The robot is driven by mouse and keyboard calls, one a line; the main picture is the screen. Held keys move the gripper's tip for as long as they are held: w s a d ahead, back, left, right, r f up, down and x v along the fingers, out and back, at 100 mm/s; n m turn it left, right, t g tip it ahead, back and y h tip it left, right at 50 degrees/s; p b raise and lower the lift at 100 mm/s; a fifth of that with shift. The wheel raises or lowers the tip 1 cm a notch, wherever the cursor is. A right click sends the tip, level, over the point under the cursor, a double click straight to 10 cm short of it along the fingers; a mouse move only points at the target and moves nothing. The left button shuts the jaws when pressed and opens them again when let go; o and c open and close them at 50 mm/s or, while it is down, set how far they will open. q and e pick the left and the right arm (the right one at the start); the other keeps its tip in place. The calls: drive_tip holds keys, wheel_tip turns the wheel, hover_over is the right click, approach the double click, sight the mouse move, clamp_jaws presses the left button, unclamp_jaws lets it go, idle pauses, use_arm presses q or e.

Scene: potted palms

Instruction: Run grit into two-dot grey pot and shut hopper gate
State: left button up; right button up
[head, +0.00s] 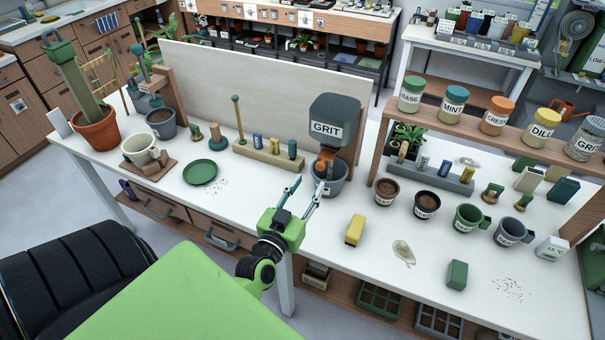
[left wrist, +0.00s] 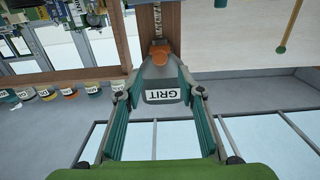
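The dark grey hopper labelled GRIT (head: 334,117) stands against the back board, and its orange gate part (head: 325,160) shows below the label. A grey pot (head: 329,183) with a pale tag sits under the outlet; I cannot read its dots or see inside it. My left gripper (head: 304,189) is open and empty, in front of and slightly left of this pot. In the left wrist view the hopper (left wrist: 163,97) appears upside down between the spread fingers, with the orange part (left wrist: 162,55) beyond. I cannot tell whether the gate is open. My right gripper is out of view.
A wooden block with bottles (head: 268,153) stands left of the hopper. A yellow block (head: 355,230), a pale spill (head: 403,252) and a green block (head: 457,274) lie to the right. Small pots, including a grey mug (head: 510,232), stand before the jar shelf.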

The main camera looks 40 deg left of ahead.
use_arm(q)
drive_tip(key=shift+v, duration=1.4)
